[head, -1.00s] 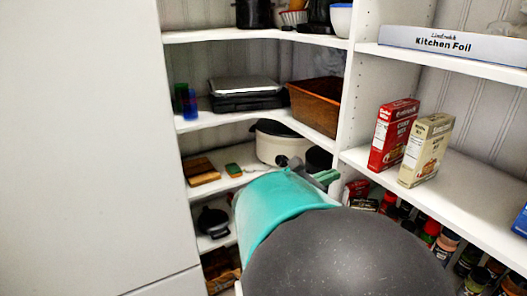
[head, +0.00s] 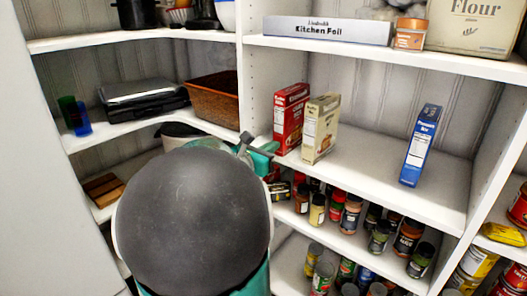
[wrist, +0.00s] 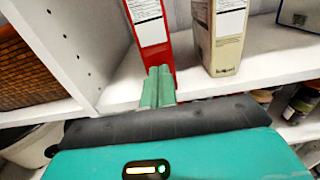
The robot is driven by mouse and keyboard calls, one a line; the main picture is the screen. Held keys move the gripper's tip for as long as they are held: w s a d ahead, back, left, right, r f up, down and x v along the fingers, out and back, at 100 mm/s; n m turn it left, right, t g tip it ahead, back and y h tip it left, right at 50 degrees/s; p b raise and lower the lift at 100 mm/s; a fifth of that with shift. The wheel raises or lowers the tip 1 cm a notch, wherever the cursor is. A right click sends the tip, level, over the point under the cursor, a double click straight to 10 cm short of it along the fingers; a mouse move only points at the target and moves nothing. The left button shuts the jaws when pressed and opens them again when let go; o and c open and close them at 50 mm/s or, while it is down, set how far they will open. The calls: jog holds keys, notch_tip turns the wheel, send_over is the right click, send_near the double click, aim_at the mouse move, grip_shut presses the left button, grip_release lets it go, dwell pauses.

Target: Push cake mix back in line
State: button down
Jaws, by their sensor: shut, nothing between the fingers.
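A red box (head: 292,118) stands upright near the front edge of the middle shelf, beside the white upright panel. A cream box (head: 320,128) stands just right of it, also near the edge. Their print is too small to read surely, so I cannot tell which is the cake mix. A blue mix box (head: 420,145) stands apart farther right. My gripper (head: 268,147) is shut and empty at the shelf's front edge, by the red box. In the wrist view, my green fingers (wrist: 159,70) point at the lower front of the red box (wrist: 150,30); contact is unclear.
The white upright panel (head: 256,85) is close left of my gripper. Kitchen foil (head: 327,30), an orange-lidded jar (head: 410,34) and flour (head: 470,25) are on the shelf above. Several spice jars (head: 351,213) stand below. The shelf between the cream and blue boxes is clear.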

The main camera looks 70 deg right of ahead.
aim_at(287, 137)
jog(key=x, duration=0.8)
dwell(0.4)
